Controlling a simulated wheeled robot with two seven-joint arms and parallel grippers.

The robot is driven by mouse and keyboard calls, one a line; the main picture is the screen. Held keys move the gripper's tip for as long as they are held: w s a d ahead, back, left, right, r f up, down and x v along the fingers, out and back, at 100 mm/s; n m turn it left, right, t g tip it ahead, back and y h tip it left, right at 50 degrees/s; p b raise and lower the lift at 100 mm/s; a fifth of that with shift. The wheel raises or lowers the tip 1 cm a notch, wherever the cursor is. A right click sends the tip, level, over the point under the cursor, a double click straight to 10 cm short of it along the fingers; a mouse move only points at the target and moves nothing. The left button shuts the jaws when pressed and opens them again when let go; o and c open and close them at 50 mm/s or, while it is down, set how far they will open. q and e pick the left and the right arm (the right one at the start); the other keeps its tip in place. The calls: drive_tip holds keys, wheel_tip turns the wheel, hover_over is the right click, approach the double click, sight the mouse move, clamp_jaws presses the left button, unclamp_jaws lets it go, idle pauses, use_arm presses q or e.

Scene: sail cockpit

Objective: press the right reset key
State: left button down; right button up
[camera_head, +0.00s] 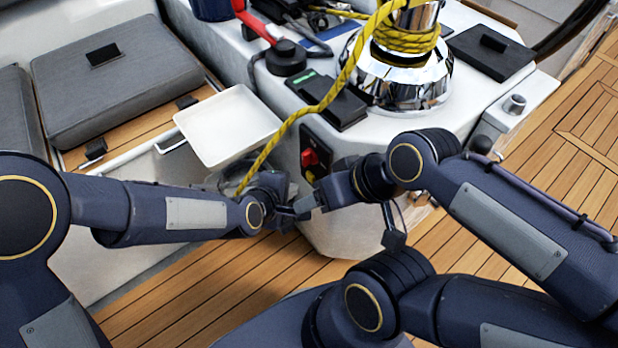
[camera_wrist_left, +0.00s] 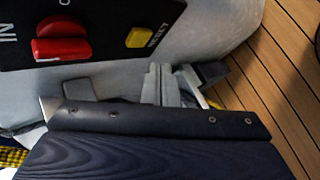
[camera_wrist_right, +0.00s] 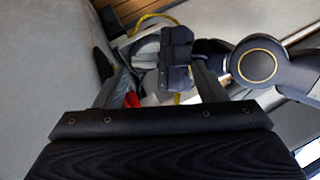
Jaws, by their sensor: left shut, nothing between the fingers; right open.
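A black switch panel (camera_head: 317,148) is on the white console's side. It bears a red switch (camera_head: 310,158) and a small yellow key (camera_head: 310,177). In the left wrist view the red switch (camera_wrist_left: 60,42) and yellow key (camera_wrist_left: 142,37) are clear, with lettering beside the key that I cannot read surely. My left gripper (camera_head: 300,209) is shut and empty, just below the panel; its fingers (camera_wrist_left: 161,84) show below the yellow key, apart from it. My right gripper (camera_head: 312,195) is open close beside the left one; its fingers (camera_wrist_right: 155,85) stand apart with the left gripper beyond them.
A yellow rope (camera_head: 330,95) runs from the chrome winch (camera_head: 400,75) down past the panel towards my left wrist. A white tray (camera_head: 228,125) stands to the left. A grey cushion (camera_head: 115,80) lies on the bench. Wooden deck (camera_head: 220,275) is open below.

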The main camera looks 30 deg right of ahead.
drive_tip(key=shift+o, duration=0.6)
drive_tip(key=shift+f, duration=0.4)
drive_tip(key=o, duration=0.5)
drive_tip(key=shift+f+b, duration=0.2)
drive_tip(key=shift+b, duration=0.25)
use_arm(q)
drive_tip(key=a, duration=0.3)
drive_tip(key=shift+s+a+r, duration=0.1)
drive_tip(key=shift+s, duration=0.2)
